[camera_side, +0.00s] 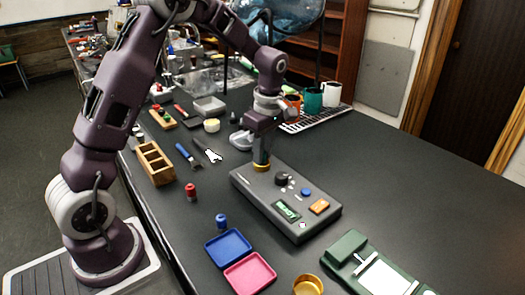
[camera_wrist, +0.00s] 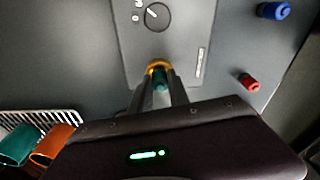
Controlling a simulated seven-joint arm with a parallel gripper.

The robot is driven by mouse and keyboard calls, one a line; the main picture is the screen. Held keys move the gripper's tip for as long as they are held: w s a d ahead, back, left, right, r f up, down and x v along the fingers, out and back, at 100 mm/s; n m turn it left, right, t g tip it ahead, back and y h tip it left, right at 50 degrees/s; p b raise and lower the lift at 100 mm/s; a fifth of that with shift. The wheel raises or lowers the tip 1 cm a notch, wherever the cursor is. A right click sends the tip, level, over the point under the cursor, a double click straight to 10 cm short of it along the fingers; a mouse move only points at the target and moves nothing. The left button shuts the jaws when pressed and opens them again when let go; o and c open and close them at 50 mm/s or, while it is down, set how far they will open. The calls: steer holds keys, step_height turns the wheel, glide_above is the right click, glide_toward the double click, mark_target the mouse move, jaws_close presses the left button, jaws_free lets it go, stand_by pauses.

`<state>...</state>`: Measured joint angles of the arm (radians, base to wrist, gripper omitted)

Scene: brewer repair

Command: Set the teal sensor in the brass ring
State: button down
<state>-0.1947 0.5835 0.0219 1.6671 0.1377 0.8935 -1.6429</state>
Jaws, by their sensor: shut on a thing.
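My gripper (camera_side: 262,160) points straight down at the left back corner of the grey brewer panel (camera_side: 310,226). In the wrist view its two fingers (camera_wrist: 160,84) are shut on the teal sensor (camera_wrist: 160,86), which shows as a small teal patch between them. The brass ring (camera_side: 261,167) sits on the panel right under the fingertips. In the wrist view the ring (camera_wrist: 158,66) shows as a gold arc just beyond the sensor and fingertips. The sensor's lower end is hidden, so I cannot tell how deep it sits in the ring.
The panel carries a black knob (camera_side: 283,179), a blue button and an orange button. A red part (camera_side: 191,191) and a blue part (camera_side: 221,222) stand to the left. A blue tray (camera_side: 211,255), a pink tray (camera_side: 232,286) and a brass cup (camera_side: 307,285) lie in front. Mugs stand behind.

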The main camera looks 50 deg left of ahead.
steer(key=shift+f, duration=0.2)
steer(key=c, duration=0.8)
jaws_free()
steer(key=shift+o, duration=0.2)
steer(key=shift+r, duration=4.2)
steer(key=shift+s, duration=0.1)
